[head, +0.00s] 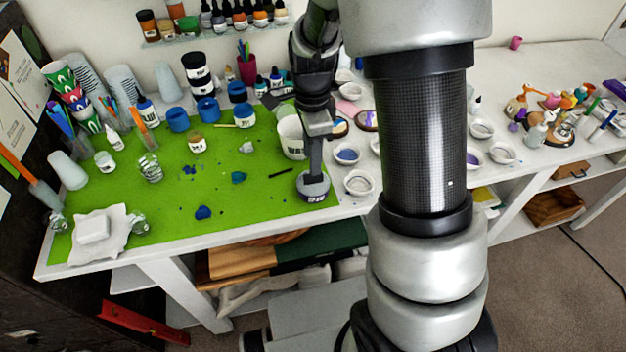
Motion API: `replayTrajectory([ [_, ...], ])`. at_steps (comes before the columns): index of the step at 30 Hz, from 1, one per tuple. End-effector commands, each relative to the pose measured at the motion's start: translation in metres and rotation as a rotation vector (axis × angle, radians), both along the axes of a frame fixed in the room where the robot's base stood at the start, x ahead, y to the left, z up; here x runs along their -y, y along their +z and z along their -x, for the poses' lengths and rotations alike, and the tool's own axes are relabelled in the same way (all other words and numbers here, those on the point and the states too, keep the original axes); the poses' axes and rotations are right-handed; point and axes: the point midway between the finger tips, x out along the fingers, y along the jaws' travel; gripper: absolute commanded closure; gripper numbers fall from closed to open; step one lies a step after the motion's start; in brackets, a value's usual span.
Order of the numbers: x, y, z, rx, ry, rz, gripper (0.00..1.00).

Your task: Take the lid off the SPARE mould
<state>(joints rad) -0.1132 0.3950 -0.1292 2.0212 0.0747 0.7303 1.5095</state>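A round, dark grey mould with a lid (313,188) sits at the right front edge of the green mat. A pale label is on its front, but its letters are too small to read for certain. My gripper (315,172) points straight down over its middle, with the fingertips at the top of the lid. The fingers are seen edge-on, so I cannot tell whether they are open or shut on the lid's top. The lid looks level and seated on the mould.
The green mat (150,212) holds blue paint pots (178,120), a white tub (292,137) and glass jars. Small white dishes (358,183) stand close to the right of the mould. The mat's front middle is mostly clear. My arm hides part of the table.

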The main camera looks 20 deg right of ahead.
Motion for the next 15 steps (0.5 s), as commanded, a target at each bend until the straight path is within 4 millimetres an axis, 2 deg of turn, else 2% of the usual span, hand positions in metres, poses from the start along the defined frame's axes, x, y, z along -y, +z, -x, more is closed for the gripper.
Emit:
replayTrajectory([
  [7, 0.001, -0.018, 0.000, -0.002, -0.001, 0.000, 0.64],
  [15, 0.003, -0.056, -0.003, -0.002, 0.000, 0.001, 0.64],
])
